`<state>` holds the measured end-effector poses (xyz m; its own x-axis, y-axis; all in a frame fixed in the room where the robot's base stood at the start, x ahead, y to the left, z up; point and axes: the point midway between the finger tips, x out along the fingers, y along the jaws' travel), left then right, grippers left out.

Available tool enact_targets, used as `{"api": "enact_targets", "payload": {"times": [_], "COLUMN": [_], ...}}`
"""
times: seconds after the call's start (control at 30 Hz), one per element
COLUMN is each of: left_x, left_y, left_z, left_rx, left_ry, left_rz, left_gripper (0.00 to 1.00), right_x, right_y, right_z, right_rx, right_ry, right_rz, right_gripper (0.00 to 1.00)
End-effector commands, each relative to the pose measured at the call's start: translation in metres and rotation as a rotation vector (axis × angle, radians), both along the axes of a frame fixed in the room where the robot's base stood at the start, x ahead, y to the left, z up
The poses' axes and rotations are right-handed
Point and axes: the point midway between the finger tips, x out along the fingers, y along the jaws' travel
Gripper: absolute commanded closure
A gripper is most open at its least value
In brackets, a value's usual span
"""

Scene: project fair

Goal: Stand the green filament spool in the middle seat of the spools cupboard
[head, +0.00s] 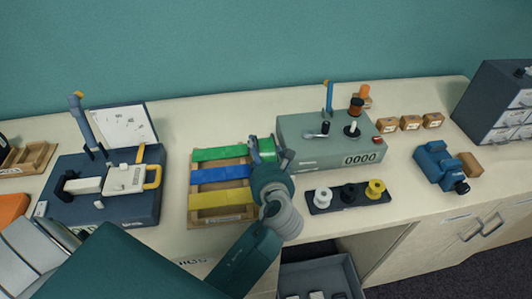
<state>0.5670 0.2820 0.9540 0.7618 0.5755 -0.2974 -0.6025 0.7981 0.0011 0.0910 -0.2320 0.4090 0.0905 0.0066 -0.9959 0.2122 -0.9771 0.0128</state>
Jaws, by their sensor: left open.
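My left gripper (270,154) is open, its arm coming in from the lower left. A green round piece (264,147), which looks like the green filament spool, shows at its fingers, partly hidden by them. I cannot tell whether they touch it. It is at the right end of a wooden tray (221,220) with green, blue and yellow strips. Cupboard doors (478,234) show under the counter at the right, shut. I cannot tell which cupboard is for spools, and no middle seat shows. My right gripper is not in view.
A dark holder (329,207) with white, black and yellow spools stands right of my gripper. A grey-green machine (318,150) with posts is behind it. A blue machine (120,205) stands at the left. A grey bin (350,275) is below the counter. Bare counter shows at the front right.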

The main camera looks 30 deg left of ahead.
Motion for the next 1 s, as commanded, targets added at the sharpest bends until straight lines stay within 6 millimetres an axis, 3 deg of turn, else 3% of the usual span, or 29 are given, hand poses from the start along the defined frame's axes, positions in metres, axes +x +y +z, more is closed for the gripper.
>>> {"api": "enact_targets", "payload": {"times": [0.27, 0.57, 0.83, 1.0], "left_x": [0.004, 0.004, 0.004, 0.005], "left_y": [0.003, 0.002, 0.003, 0.002], "left_z": [-0.002, 0.000, 0.002, 0.017], "left_rx": [0.000, 0.001, 0.001, 0.000], "left_ry": [0.000, -0.003, -0.003, -0.007], "left_rz": [-0.001, -0.002, -0.001, -0.001], "left_gripper": [0.32, 0.87, 0.88, 0.88], "right_x": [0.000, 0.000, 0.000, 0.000], "right_y": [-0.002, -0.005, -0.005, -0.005], "right_z": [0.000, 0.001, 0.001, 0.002], "right_rx": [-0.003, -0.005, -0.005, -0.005], "right_ry": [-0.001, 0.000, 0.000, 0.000], "right_rz": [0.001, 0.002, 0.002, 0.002], "right_gripper": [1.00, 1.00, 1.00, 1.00]}}
